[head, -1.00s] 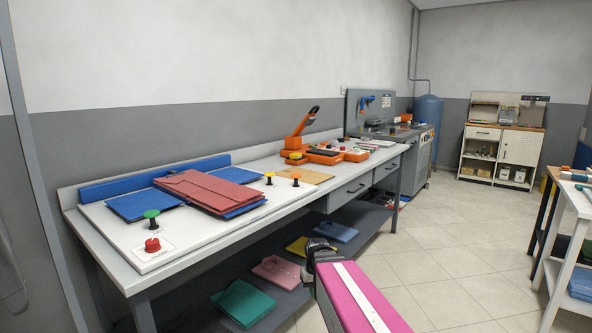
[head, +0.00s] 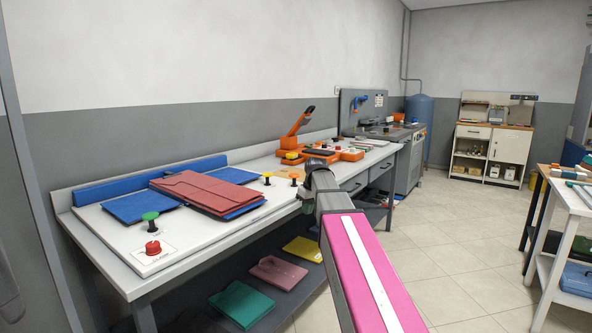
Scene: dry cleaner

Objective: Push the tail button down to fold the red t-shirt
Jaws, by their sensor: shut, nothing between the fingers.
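The red t-shirt (head: 205,191) lies flat on the blue panels of the folding board (head: 130,207), with its sides folded inward. Mushroom-shaped buttons stand around the board: a green one (head: 150,217) at the near left, a yellow one (head: 267,176) and an orange one (head: 293,178) past the shirt's right end. A red button (head: 152,247) sits on a white label plate at the near corner. I cannot read which is the tail button. My gripper (head: 318,168) is shut and empty, seen small at the end of my arm, to the right of the orange button. Its fingertips are hard to make out.
An orange press (head: 298,124) and small orange boxes stand farther along the workbench (head: 120,277). Folded green, pink and yellow garments lie on the shelf below. A white table (head: 570,197) stands at the right. The tiled floor between is clear.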

